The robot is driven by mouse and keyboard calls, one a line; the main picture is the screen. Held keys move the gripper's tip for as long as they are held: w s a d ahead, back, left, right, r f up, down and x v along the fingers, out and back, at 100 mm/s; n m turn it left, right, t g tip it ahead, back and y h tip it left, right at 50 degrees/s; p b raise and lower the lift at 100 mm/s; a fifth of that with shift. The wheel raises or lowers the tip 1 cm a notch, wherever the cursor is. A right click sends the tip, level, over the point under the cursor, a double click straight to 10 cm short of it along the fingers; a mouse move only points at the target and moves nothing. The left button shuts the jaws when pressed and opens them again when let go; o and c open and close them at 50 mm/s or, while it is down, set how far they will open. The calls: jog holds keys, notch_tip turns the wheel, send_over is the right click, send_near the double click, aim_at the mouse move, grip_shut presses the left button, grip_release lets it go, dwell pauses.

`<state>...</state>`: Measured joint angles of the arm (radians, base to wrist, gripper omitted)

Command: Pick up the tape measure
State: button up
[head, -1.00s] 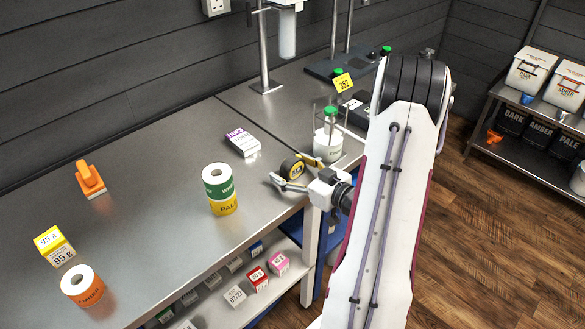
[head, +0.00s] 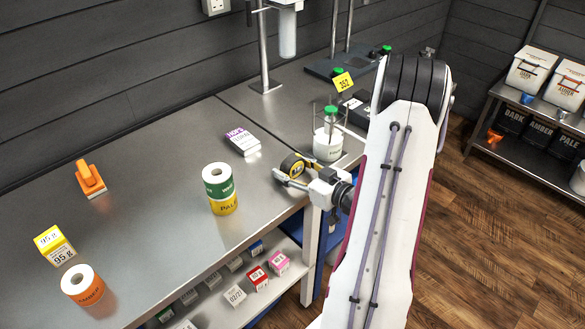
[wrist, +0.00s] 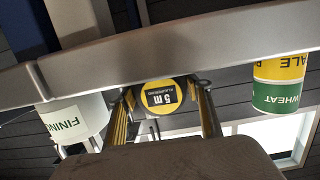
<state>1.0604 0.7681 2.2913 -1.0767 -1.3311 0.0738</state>
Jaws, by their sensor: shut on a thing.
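The tape measure (head: 293,166) is black and yellow and sits near the front edge of the steel bench in the head view. My gripper (head: 283,176) is at the bench edge, its fingers shut on the tape measure. In the wrist view the tape measure's round yellow "5 m" face (wrist: 161,97) shows between my two fingers (wrist: 162,110), one on each side.
Stacked green and yellow label rolls (head: 221,190) stand to the left. A hops box (head: 242,141) lies further back. The bench top (head: 150,190) is bare between these and the orange tape dispenser (head: 90,180).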

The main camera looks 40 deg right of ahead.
aim_at(293, 158)
jog(key=shift+r, duration=0.2)
jog(key=shift+r, duration=4.85)
